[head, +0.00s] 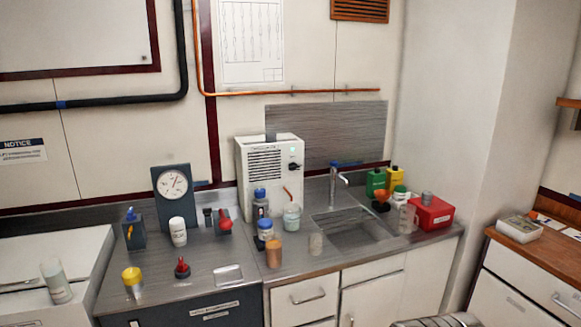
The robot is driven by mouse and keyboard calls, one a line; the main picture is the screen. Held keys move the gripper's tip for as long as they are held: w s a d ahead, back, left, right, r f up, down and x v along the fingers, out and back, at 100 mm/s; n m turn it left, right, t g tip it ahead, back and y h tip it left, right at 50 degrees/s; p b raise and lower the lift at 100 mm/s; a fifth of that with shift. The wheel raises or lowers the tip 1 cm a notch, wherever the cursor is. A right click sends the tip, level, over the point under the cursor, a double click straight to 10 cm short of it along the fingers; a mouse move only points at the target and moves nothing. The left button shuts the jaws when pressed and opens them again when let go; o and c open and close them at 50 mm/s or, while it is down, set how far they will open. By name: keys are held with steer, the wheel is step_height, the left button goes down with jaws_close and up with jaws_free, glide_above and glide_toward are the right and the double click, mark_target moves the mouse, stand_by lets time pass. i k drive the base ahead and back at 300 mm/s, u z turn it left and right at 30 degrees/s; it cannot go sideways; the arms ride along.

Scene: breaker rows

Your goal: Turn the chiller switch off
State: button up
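A white box-shaped unit (267,160) with a dark slatted vent stands upright on the steel counter against the back wall. It looks like the chiller, but its label is too small to read. On the right of its front is a small dark switch or knob (293,166), with a greenish spot just above it. The switch's position is too small to tell. An orange-brown tube shows low on the unit's front. Bottles and a jar stand close before the unit and hide part of its lower front. My gripper is not in view.
Before the unit stand a blue-capped bottle (265,229), a jar (292,217) and a copper-coloured cup (273,253). A dial gauge (174,190) is to the left. A sink (352,228) with a tap (340,183) and a red box (431,213) are to the right.

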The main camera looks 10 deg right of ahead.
mark_target(292, 166)
steer(key=u, duration=0.45)
steer(key=i, duration=1)
steer(key=u, duration=0.55)
